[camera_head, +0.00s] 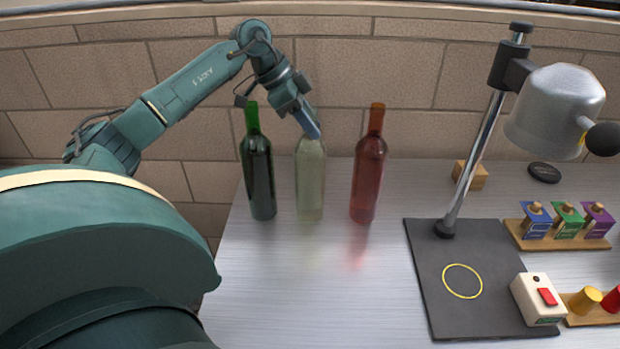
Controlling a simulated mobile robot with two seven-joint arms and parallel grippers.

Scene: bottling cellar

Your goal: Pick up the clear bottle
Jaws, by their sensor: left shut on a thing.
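The clear bottle (310,185) stands upright on the metal table between a green bottle (258,170) on its left and a red bottle (369,170) on its right. My left gripper (313,131) reaches down from above and is shut on the neck of the clear bottle; its fingers hide the bottle's top. The bottle's base appears to be on the table, though a small gap is hard to rule out. My right gripper is not in view.
The neighbouring bottles stand close on both sides. A dark mat (425,275) with a yellow ring (462,281) and a lamp (560,110) is at right, near a switch box (535,298) and a rack of coloured tags (560,238). The table's front middle (300,290) is clear.

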